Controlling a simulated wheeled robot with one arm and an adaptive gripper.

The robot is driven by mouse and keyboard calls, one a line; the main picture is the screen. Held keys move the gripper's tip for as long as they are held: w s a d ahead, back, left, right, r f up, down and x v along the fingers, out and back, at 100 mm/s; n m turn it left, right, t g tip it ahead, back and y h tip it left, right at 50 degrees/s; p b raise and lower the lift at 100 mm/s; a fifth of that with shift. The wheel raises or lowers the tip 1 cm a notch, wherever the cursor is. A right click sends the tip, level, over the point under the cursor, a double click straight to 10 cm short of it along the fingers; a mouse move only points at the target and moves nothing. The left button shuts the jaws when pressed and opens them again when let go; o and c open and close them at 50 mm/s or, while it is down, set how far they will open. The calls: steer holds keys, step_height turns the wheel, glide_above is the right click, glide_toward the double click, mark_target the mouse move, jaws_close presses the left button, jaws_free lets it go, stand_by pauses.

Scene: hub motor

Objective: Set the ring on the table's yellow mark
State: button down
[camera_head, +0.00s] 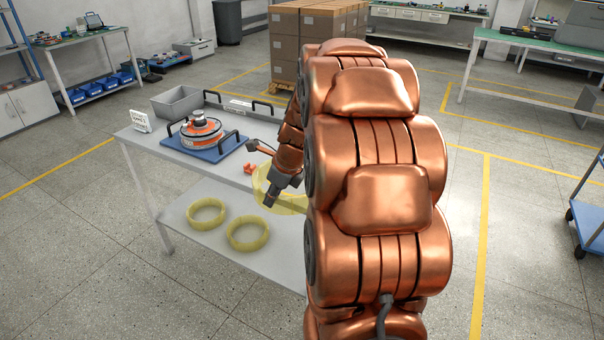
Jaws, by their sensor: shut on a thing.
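My copper-coloured arm runs down the middle of the head view to my gripper (273,192), at the front edge of the grey table (160,148). My gripper is shut on a pale yellow ring (263,183), which looks larger and nearer than the rings below. The ring shows on both sides of the gripper and is partly hidden by the arm; I cannot tell whether it touches the table. Two similar yellow rings, a left one (206,212) and a right one (247,234), lie flat on the lower shelf. I cannot make out a yellow mark on the tabletop.
An orange and white hub motor (201,131) sits on a blue tray (218,154) with black handles. A grey bin (178,103), a small white sign (140,121) and a small orange part (250,168) are also on the table. My arm hides the table's right side.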

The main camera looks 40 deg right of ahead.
steer(key=shift+s+d+m, duration=0.45)
steer(key=shift+s+m, duration=0.05)
steer(key=shift+s, duration=0.15)
steer(key=w+d, duration=0.3)
steer(key=d, duration=0.1)
steer(key=w+d+f+p, duration=0.1)
steer(key=w+d, duration=0.2)
steer(key=d, duration=0.1)
steer(key=w+d+p, duration=0.1)
steer(key=w+d, duration=0.3)
steer(key=shift+w+d+f, duration=0.1)
steer(key=shift+f, duration=0.25)
steer(key=shift+f+p, duration=0.5)
steer(key=shift+f, duration=1.25)
steer(key=shift+f, duration=0.1)
steer(key=c, duration=1.1)
jaws_free()
steer(key=shift+c, duration=0.2)
steer(key=b+v, duration=0.1)
steer(key=v, duration=1.1)
steer(key=shift+a+b, duration=0.2)
steer(key=shift+b, duration=0.1)
